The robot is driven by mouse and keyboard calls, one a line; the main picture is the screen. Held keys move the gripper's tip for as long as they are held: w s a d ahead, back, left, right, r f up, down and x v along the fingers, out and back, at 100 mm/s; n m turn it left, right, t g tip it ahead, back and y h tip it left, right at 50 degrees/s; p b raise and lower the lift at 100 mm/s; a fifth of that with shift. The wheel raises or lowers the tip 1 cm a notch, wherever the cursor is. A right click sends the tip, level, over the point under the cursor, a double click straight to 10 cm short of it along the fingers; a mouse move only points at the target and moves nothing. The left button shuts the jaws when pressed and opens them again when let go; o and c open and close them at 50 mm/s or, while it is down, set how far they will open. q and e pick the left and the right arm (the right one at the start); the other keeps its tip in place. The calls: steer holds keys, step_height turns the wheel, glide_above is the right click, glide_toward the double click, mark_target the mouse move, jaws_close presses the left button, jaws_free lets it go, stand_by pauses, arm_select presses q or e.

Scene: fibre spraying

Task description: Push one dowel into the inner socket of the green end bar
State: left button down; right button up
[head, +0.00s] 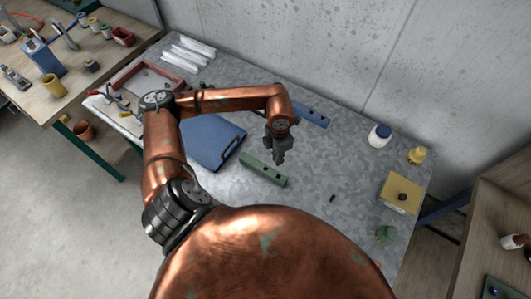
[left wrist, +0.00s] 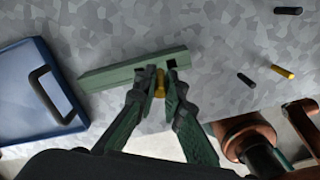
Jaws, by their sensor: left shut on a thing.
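The green end bar (head: 264,170) lies on the grey mottled table in front of me. It also shows in the left wrist view (left wrist: 110,77), with a dark square opening near its right end. The fingers hide much of that dowel and part of the bar, so I cannot tell whether the dowel is in a socket. My right gripper is not in view.
A blue bar (head: 314,117) lies behind the gripper, and a blue tray (head: 205,150) left of the green bar. Loose dark (left wrist: 246,80) and yellow (left wrist: 283,72) dowels lie to the right. A white jar (head: 379,137) and yellow box (head: 399,190) stand farther right.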

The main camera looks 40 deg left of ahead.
arm_select(q)
steer(key=a+n+p, duration=0.1)
steer(key=n, duration=0.4)
steer(key=s+a+n+p, duration=0.1)
steer(key=n, duration=0.4)
steer(key=s+a+n+p, duration=0.1)
steer(key=a+n, duration=0.1)
steer(key=n, duration=0.3)
step_height(320, 180, down, 5)
steer(key=b, duration=0.4)
steer(key=shift+r, duration=0.1)
steer(key=shift+f+b, duration=0.45)
steer(key=shift+f, duration=0.1)
stand_by(0.4)
